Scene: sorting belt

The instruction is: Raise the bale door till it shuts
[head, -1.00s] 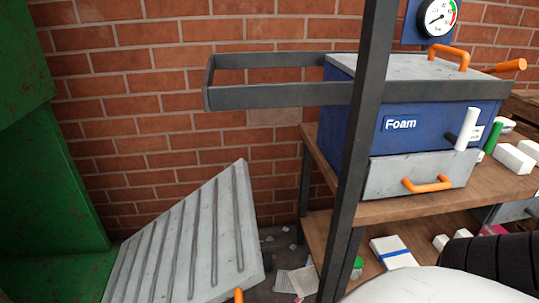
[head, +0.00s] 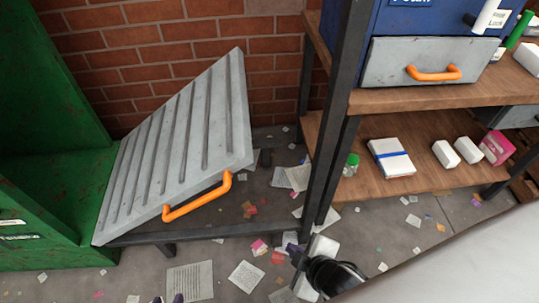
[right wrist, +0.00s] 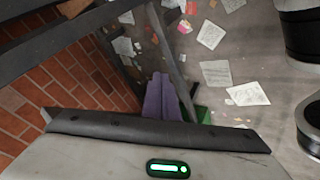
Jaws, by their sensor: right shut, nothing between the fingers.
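The bale door looks to be the grey ribbed panel (head: 185,135) in the head view. It slopes beside the green baler (head: 45,190), its upper end standing off the baler, so it is open. Its orange handle (head: 198,198) is on the near right edge. My right gripper (head: 293,247) is right of and below the handle, apart from it. In the right wrist view its purple fingers (right wrist: 161,95) are together and empty. What look like my left gripper's tips (head: 168,298) barely show at the bottom edge; their opening is unclear.
A dark shelf post (head: 342,130) stands right of the door. The wooden shelf (head: 440,100) carries a blue bin (head: 445,18) with a grey drawer (head: 425,65). Paper scraps (head: 190,281) litter the floor. A brick wall (head: 150,50) is behind.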

